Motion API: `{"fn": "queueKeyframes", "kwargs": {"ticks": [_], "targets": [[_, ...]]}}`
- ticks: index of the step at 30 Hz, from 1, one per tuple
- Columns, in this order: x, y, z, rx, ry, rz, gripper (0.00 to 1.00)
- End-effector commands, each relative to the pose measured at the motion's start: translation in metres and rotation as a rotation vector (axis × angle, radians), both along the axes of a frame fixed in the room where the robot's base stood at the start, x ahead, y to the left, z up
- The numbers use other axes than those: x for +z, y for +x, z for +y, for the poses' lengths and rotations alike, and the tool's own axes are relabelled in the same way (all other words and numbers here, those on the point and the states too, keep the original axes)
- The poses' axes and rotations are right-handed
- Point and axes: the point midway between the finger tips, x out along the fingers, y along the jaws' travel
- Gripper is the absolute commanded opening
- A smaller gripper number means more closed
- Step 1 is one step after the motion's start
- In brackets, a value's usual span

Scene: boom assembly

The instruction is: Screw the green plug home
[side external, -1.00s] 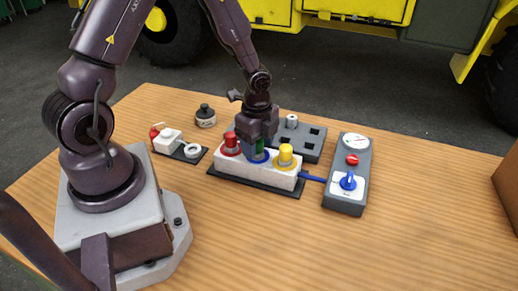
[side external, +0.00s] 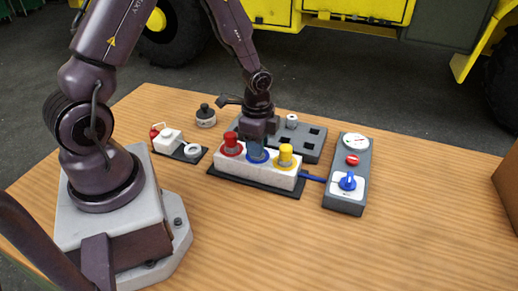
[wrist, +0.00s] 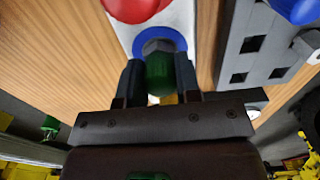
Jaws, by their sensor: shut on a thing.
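The white block (side external: 232,166) lies on a dark base and carries a red plug (side external: 231,146), a blue ring (side external: 257,160) in the middle and a yellow plug (side external: 285,156). My gripper (side external: 257,150) points down over the middle position. In the wrist view the green plug (wrist: 159,76) is between the two fingers of my gripper (wrist: 158,66), which are shut on it. The blue ring also shows there (wrist: 160,36), around a grey collar at the plug's far end. In the side view the fingers hide the green plug, and I cannot tell how deep it sits.
A grey plate (side external: 312,150) with square holes is just behind the block. A grey control box (side external: 345,203) with a gauge, red button and blue knob is at right, joined by a blue hose. A small dark tray (side external: 190,156) and a black-topped round part (side external: 205,117) are at left. The front table is clear.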

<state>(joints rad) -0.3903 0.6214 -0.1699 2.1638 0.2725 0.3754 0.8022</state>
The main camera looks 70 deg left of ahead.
Motion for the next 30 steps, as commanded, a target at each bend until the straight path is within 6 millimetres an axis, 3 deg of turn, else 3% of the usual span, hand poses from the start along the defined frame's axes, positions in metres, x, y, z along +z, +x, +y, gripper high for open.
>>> {"fn": "queueKeyframes", "kwargs": {"ticks": [3,4,7,11,18,25,26,28,30], "targets": [[-0.0007,-0.0005,0.0004,-0.194,-0.002,0.001,0.03],[-0.0006,-0.0003,-0.0001,-0.181,-0.001,0.002,0.24],[-0.0006,-0.0002,-0.0002,-0.176,-0.001,0.001,0.03],[-0.0006,-0.0005,0.0002,-0.247,-0.001,0.002,0.03],[-0.0004,-0.0001,0.0003,-0.597,-0.001,0.0,0.03],[-0.0003,0.0,0.0,-0.627,0.0,0.0,0.03],[-0.0004,0.0,0.0,-0.627,0.0,0.0,0.38],[-0.0003,0.0,0.0,-0.626,0.0,0.0,0.53],[-0.0003,0.0,0.0,-0.625,0.0,0.0,0.53]]}}
